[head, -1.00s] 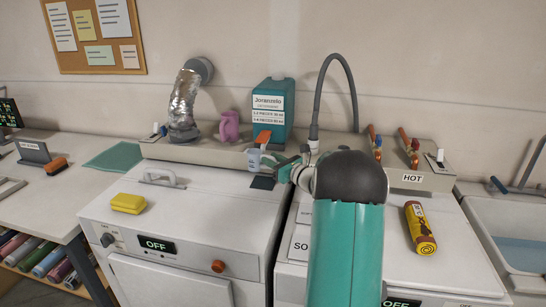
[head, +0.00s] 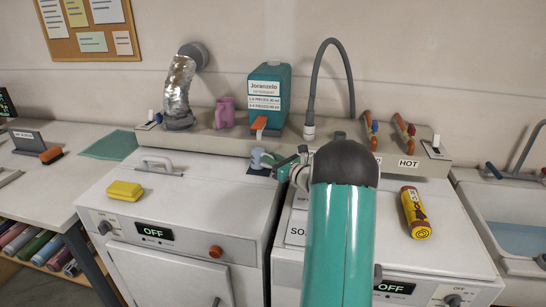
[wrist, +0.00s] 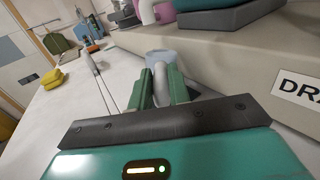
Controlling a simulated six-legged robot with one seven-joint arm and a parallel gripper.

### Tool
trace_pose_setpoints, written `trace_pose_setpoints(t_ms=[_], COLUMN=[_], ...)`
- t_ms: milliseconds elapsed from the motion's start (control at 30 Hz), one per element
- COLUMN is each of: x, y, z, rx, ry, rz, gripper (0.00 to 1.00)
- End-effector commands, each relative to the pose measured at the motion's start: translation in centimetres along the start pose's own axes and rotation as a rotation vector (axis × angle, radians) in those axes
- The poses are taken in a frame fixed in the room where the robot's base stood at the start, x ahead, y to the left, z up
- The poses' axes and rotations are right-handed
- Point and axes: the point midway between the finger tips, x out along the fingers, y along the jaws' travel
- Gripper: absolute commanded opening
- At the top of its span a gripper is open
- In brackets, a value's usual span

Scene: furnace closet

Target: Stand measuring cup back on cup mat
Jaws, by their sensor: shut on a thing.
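The pale blue measuring cup (head: 257,158) is at the back of the left white machine, just in front of the ledge. My gripper (head: 273,162) is shut on its handle from the right. In the wrist view the cup (wrist: 162,57) shows beyond the green fingers (wrist: 160,88), with the pale handle between them. A small dark mat (head: 257,171), seemingly the cup mat, lies just below the cup on the machine top. The fingers and cup hide part of it. I cannot tell whether the cup's base touches the mat.
A yellow sponge (head: 125,191) lies front left. A brown-yellow can (head: 415,212) lies on the right machine. The left machine's middle top is clear.

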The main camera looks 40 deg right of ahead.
Motion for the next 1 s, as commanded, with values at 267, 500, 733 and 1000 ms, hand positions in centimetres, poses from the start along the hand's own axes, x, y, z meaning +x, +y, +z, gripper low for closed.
trace_pose_setpoints(t_ms=[267,500,733,1000], x=[0.06,0.07,0.07,0.04], y=[0.1,0.12,0.13,0.13], z=[-0.07,-0.17,-0.36,-0.4], rx=[-0.001,-0.001,-0.001,-0.001], ry=[-0.002,-0.002,-0.001,-0.001], rz=[0.002,0.003,0.003,0.003], gripper=[0.0,0.0,0.42,0.44])
